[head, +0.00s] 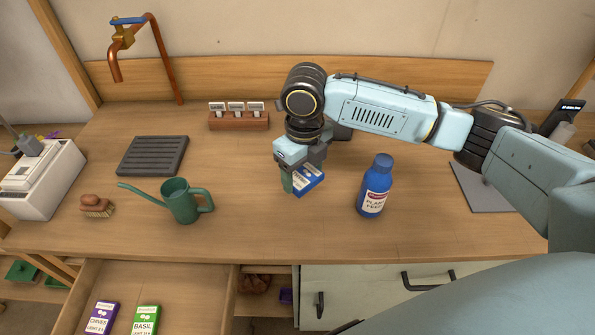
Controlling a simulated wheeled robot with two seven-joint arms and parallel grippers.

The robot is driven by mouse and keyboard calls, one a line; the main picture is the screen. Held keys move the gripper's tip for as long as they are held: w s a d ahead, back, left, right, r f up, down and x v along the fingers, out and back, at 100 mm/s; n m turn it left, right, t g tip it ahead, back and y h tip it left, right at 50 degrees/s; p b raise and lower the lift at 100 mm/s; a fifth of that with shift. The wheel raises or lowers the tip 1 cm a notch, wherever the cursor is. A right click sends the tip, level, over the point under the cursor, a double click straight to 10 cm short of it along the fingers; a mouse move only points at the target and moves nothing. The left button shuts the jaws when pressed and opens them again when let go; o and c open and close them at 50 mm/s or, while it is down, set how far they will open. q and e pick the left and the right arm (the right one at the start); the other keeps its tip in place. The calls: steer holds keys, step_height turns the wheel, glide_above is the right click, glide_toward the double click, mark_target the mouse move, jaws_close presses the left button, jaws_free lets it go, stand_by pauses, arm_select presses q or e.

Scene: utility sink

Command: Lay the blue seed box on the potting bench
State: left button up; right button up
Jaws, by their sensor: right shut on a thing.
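The blue seed box (311,181), with a pale printed label, is at the middle of the wooden potting bench (260,235). My right gripper (297,178) points down and is shut on it, hiding part of the box. The box looks tilted and very near the bench top; I cannot tell whether it touches. My left gripper is not in view.
A blue plant feed bottle (375,187) stands right of the box. A green watering can (181,201) stands to the left, near a brush (96,206) and dark slatted tray (152,156). An open drawer (182,290) holds chives (102,317) and basil (145,320) boxes.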

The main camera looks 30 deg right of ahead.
mark_target(303, 208)
step_height(303, 208, down, 10)
steer(key=shift+r+b, duration=0.1)
steer(key=shift+b, duration=0.4)
steer(key=o, duration=0.9)
steer(key=shift+f, duration=0.2)
steer(key=shift+o, duration=0.2)
step_height(303, 208, up, 12)
steer(key=shift+r+p, duration=0.2)
steer(key=shift+p, duration=0.4)
